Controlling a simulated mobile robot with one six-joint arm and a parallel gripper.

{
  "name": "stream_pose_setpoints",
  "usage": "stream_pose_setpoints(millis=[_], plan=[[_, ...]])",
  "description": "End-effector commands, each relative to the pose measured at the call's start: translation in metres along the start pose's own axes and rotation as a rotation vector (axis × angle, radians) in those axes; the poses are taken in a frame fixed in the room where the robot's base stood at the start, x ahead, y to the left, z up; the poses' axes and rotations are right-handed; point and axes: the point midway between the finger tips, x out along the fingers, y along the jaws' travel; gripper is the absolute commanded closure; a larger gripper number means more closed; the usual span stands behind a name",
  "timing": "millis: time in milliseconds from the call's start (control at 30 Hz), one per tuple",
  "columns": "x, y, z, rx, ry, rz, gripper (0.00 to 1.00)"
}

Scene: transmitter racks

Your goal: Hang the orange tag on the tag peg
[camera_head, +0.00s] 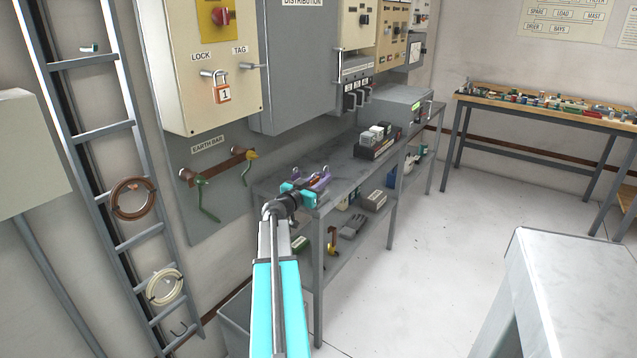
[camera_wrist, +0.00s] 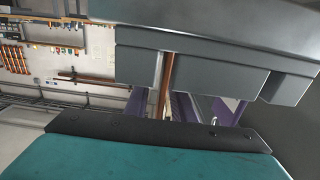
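The tag peg (camera_head: 253,66) is a short metal peg under the TAG label, at the right of the cream lock box front in the head view. It looks bare. My gripper (camera_head: 313,179), with purple fingers and a teal body, is at the near end of the grey bench, below and right of the peg. A small orange-brown piece (camera_head: 313,182) shows between the fingers. In the wrist view a narrow orange-brown strip (camera_wrist: 167,82) shows beside purple parts. It may be the orange tag, but its full shape is hidden. I cannot tell whether the fingers grip it.
A padlock numbered 1 (camera_head: 222,91) hangs on the lock peg left of the tag peg. The earth bar (camera_head: 217,166) with green hooks is below. Dark and white blocks (camera_head: 375,143) stand farther along the grey bench (camera_head: 350,165). Open floor lies right.

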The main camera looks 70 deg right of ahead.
Motion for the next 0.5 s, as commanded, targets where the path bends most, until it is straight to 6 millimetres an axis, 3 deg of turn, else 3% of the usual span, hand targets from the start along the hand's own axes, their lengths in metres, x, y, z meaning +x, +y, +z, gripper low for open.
stream_pose_setpoints(millis=[500], plan=[[0.0, -0.0004, -0.0023, 0.0, 0.0, 0.0, 0.77]])
